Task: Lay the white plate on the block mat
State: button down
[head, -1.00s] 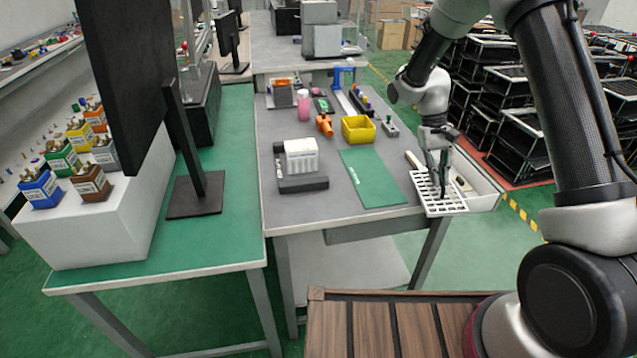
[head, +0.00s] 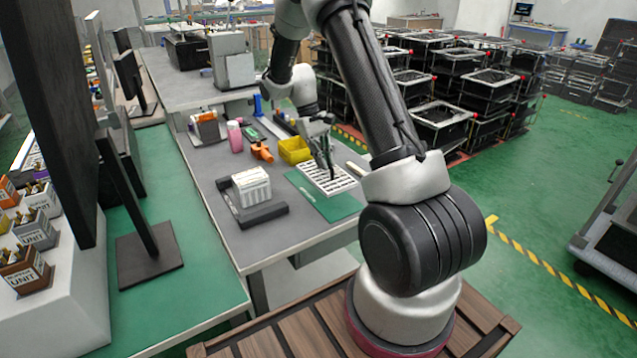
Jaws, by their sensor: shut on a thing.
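The white plate (head: 343,184) is a flat panel with rows of slots. My gripper (head: 331,177) is shut on it from above, with the fingers at about its middle. The plate overlaps the green block mat (head: 338,208) in the head view, and the mat shows along its left and front sides. The plate looks roughly level. I cannot tell whether it touches the mat or hangs just above it. My gripper and wrist hide part of the plate.
A yellow bin (head: 294,151) stands just behind the plate. A white block on a black base (head: 252,188) stands to the left, with an orange tool (head: 261,151) and a pink bottle (head: 235,137) farther back. The grey table's (head: 290,229) front strip is clear.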

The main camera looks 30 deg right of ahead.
aim_at(322, 171)
notch_tip(322, 171, down, 7)
jog(key=shift+d+r, duration=0.1)
jog(key=shift+r, duration=0.1)
jog(key=shift+f, duration=0.15)
jog(key=c, duration=1.5)
grip_release()
